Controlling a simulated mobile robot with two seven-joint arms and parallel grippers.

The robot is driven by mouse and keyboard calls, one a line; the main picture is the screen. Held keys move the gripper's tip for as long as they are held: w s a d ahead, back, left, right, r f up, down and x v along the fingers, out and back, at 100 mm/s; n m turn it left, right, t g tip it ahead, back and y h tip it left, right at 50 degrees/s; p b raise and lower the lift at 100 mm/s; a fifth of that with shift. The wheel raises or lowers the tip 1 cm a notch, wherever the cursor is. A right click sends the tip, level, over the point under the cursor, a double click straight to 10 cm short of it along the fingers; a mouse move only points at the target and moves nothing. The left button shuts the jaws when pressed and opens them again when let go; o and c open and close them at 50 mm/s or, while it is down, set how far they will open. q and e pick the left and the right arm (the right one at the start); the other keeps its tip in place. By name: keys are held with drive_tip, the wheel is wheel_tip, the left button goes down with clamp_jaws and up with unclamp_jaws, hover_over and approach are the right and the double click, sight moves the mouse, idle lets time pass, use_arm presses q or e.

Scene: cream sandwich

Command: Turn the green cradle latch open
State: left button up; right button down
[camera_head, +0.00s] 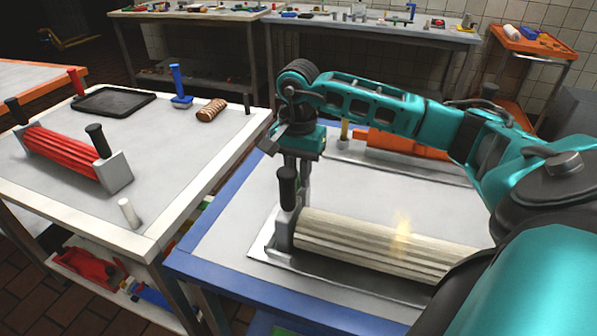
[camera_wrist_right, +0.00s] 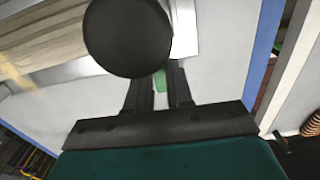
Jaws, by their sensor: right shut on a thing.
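My right gripper (camera_head: 304,170) reaches down behind the black handle (camera_head: 288,186) at the left end of a cream ribbed roller (camera_head: 370,240) on the blue-edged table. In the right wrist view, its two fingers (camera_wrist_right: 159,84) are shut on a small green piece, the green cradle latch (camera_wrist_right: 160,81). Only a bit of the latch shows between the fingers. The round black handle top (camera_wrist_right: 128,38) hides part of the fingertips. In the head view the latch is hidden. My left gripper is not in view.
The roller's metal cradle (camera_head: 262,249) lies along the table (camera_head: 240,213). An orange block (camera_head: 400,143) sits behind. On the left white table are a red ribbed roller (camera_head: 62,155), a black tray (camera_head: 113,100) and a blue-handled tool (camera_head: 179,85).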

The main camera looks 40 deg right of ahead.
drive_tip(key=m, duration=0.2)
drive_tip(key=w+m, duration=0.1)
drive_tip(key=m, duration=0.1)
drive_tip(key=shift+a, duration=0.15)
drive_tip(key=shift+w+d+m+p, duration=0.2)
drive_tip(key=shift+w+m+p, duration=0.15)
drive_tip(key=shift+m, duration=1.9)
drive_tip(key=shift+w+d+m+p, duration=0.25)
drive_tip(key=shift+w+m, duration=0.1)
drive_tip(key=shift+m, duration=1.85)
drive_tip(key=shift+w+d+m+p, duration=0.25)
drive_tip(key=shift+w+m, duration=0.1)
drive_tip(key=shift+m, duration=1.9)
drive_tip(key=c, duration=1)
unclamp_jaws()
wheel_tip(320, 180, up, 13)
